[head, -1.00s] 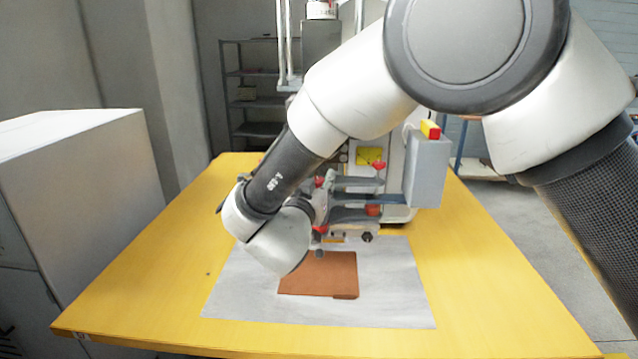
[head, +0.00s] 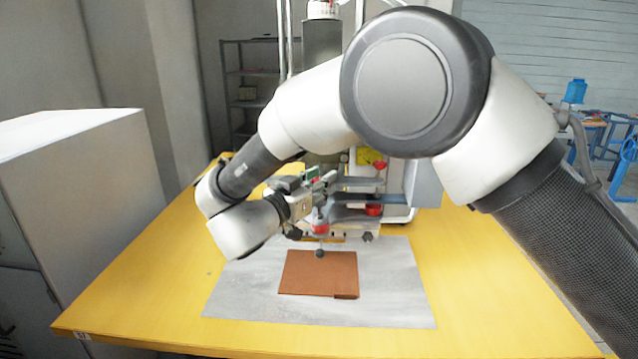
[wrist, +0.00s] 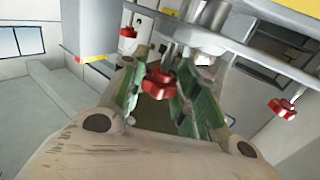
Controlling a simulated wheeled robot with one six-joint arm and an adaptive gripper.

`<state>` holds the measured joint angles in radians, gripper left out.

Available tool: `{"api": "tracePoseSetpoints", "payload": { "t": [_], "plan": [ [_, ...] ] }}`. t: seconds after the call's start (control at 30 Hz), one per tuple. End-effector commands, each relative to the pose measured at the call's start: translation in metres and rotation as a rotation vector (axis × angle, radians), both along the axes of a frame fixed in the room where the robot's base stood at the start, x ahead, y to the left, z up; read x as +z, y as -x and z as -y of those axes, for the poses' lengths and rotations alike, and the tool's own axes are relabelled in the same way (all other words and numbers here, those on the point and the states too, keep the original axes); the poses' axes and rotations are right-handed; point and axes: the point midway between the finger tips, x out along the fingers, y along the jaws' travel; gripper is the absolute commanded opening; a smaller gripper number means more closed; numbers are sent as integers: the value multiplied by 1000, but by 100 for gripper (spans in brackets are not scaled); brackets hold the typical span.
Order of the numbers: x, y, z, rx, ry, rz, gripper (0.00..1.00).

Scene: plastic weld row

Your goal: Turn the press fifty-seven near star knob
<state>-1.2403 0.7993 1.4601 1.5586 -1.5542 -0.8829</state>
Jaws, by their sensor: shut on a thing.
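The press (head: 352,200) stands at the back of the yellow table, with several red knobs on its head. In the wrist view, a red star knob (wrist: 158,83) sits between the green pads of my gripper (wrist: 155,95), which is shut on it. In the head view my gripper (head: 322,181) reaches in from the left to the near side of the press. The held knob is hidden there by the fingers. Other red knobs show at the upper right (head: 380,165), right (head: 374,210) and lower down (head: 320,228). The wrist view shows two more, left (wrist: 128,32) and right (wrist: 282,108).
A brown sheet (head: 315,275) lies on a grey mat (head: 390,290) below the press. The yellow table (head: 130,285) is clear on both sides. A white cabinet (head: 80,175) stands at the left. A grey box (head: 428,185) is fixed at the press's right.

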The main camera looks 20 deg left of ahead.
Motion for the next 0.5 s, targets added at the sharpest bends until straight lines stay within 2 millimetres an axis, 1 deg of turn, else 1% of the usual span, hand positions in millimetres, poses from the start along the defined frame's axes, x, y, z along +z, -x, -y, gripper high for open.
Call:
{"api": "tracePoseSetpoints", "payload": {
  "t": [0.13, 0.17, 0.2, 0.27, 0.5],
  "plan": [
    [2, -1, 0, 2, -2, 4, 7],
    [2, -1, 0, 2, -2, 4, 36],
    [2, -1, 0, 2, -2, 4, 44],
    [2, -1, 0, 1, -1, 3, 53],
    [1, 0, 0, 1, 0, 2, 53]
  ]
}}
